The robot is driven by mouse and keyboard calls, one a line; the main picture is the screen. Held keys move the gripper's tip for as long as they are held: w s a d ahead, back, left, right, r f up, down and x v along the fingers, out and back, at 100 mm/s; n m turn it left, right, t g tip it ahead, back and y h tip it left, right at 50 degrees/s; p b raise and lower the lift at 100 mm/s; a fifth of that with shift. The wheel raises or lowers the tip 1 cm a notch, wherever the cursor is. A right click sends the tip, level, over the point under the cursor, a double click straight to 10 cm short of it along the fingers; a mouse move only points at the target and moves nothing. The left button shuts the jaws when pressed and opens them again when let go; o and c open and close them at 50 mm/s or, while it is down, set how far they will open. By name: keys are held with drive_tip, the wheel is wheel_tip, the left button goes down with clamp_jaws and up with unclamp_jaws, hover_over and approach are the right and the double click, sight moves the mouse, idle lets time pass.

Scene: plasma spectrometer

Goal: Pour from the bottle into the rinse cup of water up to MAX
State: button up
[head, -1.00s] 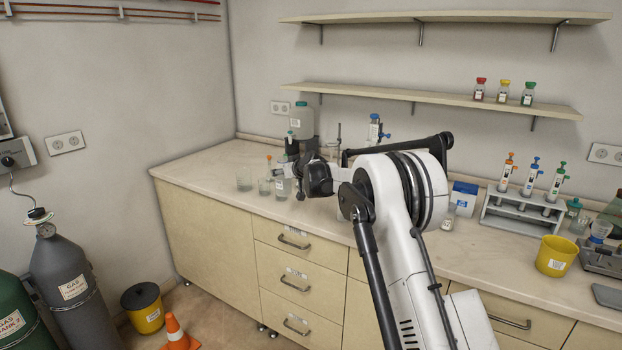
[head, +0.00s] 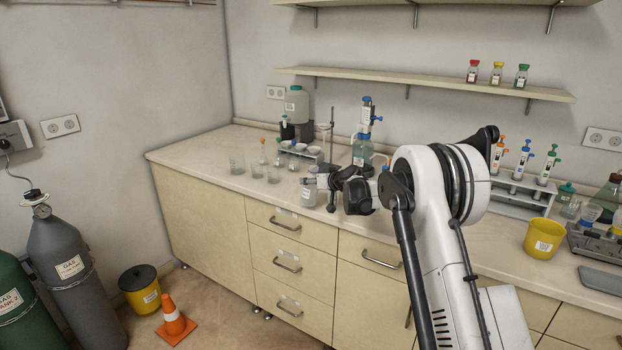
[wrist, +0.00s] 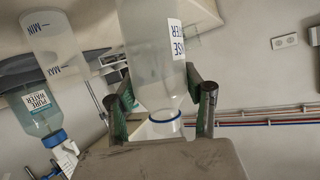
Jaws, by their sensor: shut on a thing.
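My gripper (head: 318,182) is shut on a clear bottle (head: 308,196) near the counter's front edge. In the wrist view, which is upside down, the bottle (wrist: 150,45) sits between the two fingers (wrist: 162,100). Its partly visible label ends in "NSE" and "TER", and its neck has a blue ring. The bottle looks roughly upright. Whether its base touches the counter is unclear. A translucent cup with MIN and MAX marks (wrist: 60,48) stands beside it in the wrist view. In the head view I cannot surely pick out this cup.
A pure water bottle (head: 362,150) with a blue-topped dispenser stands behind my gripper; it also shows in the wrist view (wrist: 40,110). Several glass beakers (head: 257,167) stand to the left. A yellow bin (head: 544,240) stands at the right. The counter's left end (head: 195,160) is clear.

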drive_tip(key=shift+w+d+m+y+p, duration=0.1)
drive_tip(key=shift+d+m+y+p, duration=0.15)
drive_tip(key=shift+m+y, duration=0.25)
drive_tip(key=shift+w+d+m+y+p, duration=0.1)
drive_tip(key=shift+d+m+y+p, duration=0.15)
drive_tip(key=shift+m, duration=0.45)
drive_tip(key=shift+f+m+y+b, duration=0.1)
drive_tip(key=shift+m+y+b, duration=0.2)
drive_tip(key=shift+m+y, duration=0.3)
drive_tip(key=shift+w+d+f+m+b, duration=0.2)
drive_tip(key=shift+m+b, duration=0.1)
drive_tip(key=shift+b, duration=0.2)
drive_tip(key=shift+w+d+m+y+b, duration=0.1)
drive_tip(key=shift+d+m+y+b, duration=0.2)
drive_tip(key=shift+m+b, duration=0.25)
drive_tip(key=shift+w+d+m+y+b, duration=0.15)
drive_tip(key=shift+m+y+b, duration=0.2)
drive_tip(key=shift+m+b, duration=0.2)
drive_tip(key=shift+d+r+m+y+b, duration=0.15)
drive_tip(key=shift+d+m+y+b, duration=0.3)
drive_tip(key=shift+m, duration=0.45)
drive_tip(key=shift+a+b, duration=0.1)
drive_tip(key=shift+b, duration=0.2)
drive_tip(key=shift+r+m+b, duration=0.15)
drive_tip(key=shift+m+b, duration=0.25)
drive_tip(key=shift+b, duration=0.35)
drive_tip(key=shift+r+m+t+y+b, duration=0.25)
drive_tip(key=shift+m+t+y+b, duration=0.05)
drive_tip(key=shift+y+b, duration=0.05)
